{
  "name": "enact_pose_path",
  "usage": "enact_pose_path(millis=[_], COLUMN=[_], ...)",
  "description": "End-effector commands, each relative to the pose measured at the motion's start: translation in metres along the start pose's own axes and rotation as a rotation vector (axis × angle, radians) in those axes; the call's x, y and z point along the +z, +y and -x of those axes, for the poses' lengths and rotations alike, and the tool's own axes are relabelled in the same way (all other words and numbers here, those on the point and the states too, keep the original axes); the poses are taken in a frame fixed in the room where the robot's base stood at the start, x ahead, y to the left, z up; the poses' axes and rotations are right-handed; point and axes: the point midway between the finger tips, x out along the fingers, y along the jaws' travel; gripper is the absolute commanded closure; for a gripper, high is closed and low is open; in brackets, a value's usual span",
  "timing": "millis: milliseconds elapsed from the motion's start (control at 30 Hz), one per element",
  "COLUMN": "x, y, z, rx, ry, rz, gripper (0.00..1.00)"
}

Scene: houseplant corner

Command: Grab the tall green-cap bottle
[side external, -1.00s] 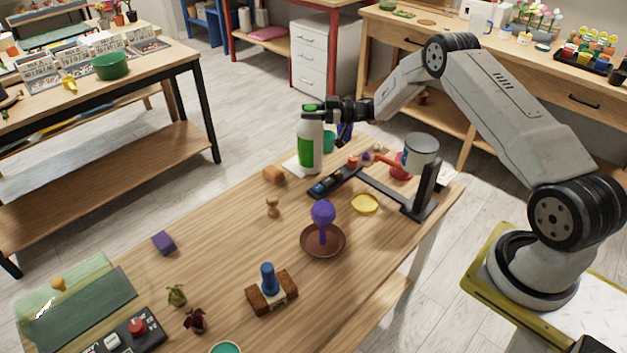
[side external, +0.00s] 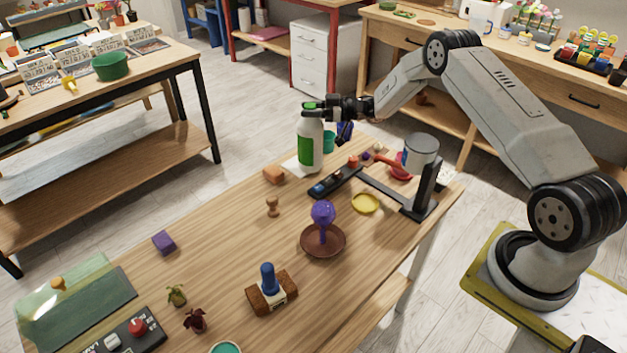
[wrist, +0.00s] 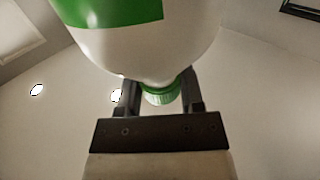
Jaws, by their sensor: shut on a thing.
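The tall white bottle (side external: 311,146) with a green label and green cap stands upright at the far end of the wooden table in the side view. My gripper (side external: 318,106) is at its top, with the fingers around the neck just below the cap. In the wrist view the bottle (wrist: 150,45) fills the upper middle, and its green cap (wrist: 162,95) lies between the two fingers of my gripper (wrist: 162,92). The gripper is shut on the bottle. Whether the bottle's base touches the table cannot be told.
A purple item stands in a brown dish (side external: 323,250). The table's middle left is mostly clear.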

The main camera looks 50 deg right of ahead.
Motion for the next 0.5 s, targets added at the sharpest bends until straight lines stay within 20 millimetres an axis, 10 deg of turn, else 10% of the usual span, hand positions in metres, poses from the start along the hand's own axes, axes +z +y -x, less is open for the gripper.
enact_pose_path(millis=[500], x=[-0.052], y=[-0.017], z=[0.013], rx=[0.001], ry=[0.003], rz=[0.003], gripper=[1.00])
